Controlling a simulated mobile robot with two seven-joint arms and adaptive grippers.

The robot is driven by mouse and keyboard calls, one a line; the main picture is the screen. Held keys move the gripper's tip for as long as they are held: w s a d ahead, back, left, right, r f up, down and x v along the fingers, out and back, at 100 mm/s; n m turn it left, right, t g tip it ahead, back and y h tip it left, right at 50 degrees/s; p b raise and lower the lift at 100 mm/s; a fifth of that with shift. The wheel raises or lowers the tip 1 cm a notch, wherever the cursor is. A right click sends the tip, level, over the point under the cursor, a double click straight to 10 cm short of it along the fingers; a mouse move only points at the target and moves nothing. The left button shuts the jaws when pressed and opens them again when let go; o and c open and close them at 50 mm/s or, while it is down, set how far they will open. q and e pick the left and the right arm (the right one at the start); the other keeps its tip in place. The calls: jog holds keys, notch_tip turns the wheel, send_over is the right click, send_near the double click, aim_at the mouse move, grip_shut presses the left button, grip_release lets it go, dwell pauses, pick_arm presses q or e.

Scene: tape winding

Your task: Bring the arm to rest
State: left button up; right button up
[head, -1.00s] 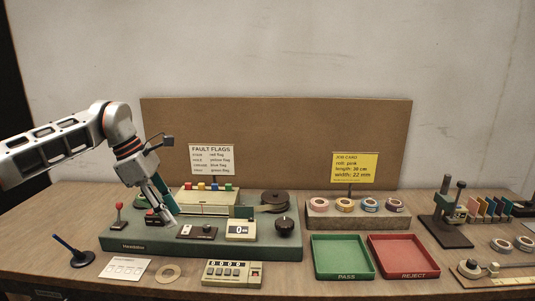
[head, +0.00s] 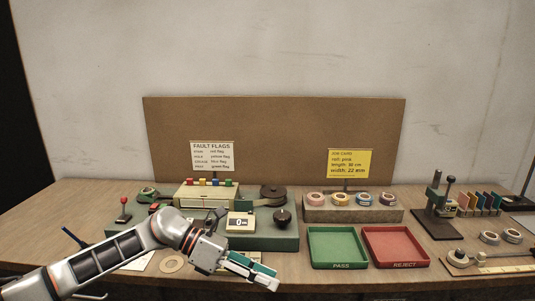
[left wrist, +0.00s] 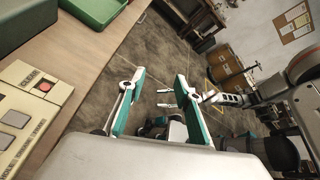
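My left arm reaches in low across the front of the bench in the head view. Its gripper (head: 258,272) is in front of the bench's front edge, pointing right and apart from the things on the bench. In the left wrist view the two green-and-white fingers (left wrist: 158,100) stand apart with nothing held between them. The green winding machine (head: 270,242) stands behind the arm, partly hidden by it. My right gripper is not in the head view; arm-like parts (left wrist: 232,98) show at the right of the left wrist view, but I cannot make out their fingers' state.
The green PASS tray (head: 338,265) and red REJECT tray (head: 398,262) are right of the gripper. Several tape rolls sit on a holder (head: 352,214) behind them.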

pick_arm(q)
jog(key=s+d+n+t+h, duration=0.2)
jog(key=s+d+n+h, duration=0.2)
jog(key=d+n+h, duration=0.15)
jog(key=s+a+f+n+t+y, duration=0.1)
jog(key=a+f+n+t+y, duration=0.3)
jog(key=n, duration=0.6)
jog(key=s+a+f+n+t+y+p, duration=0.1)
jog(key=a+f+n+t+y, duration=0.1)
jog(key=a+f+n+t, duration=0.6)
jog(key=s+a+f+n+t+y, duration=0.1)
jog(key=f+n+t+y, duration=0.25)
jog(key=n, duration=0.85)
jog(key=s+a+f+n+g+y, duration=0.5)
jog(key=s+a+f+n, duration=0.5)
jog(key=s+f, duration=0.5)
jog(key=shift+s+a+f+y, duration=0.25)
jog(key=shift+s+a+y, duration=0.3)
jog(key=shift+a, duration=0.5)
jog(key=shift+c, duration=0.4)
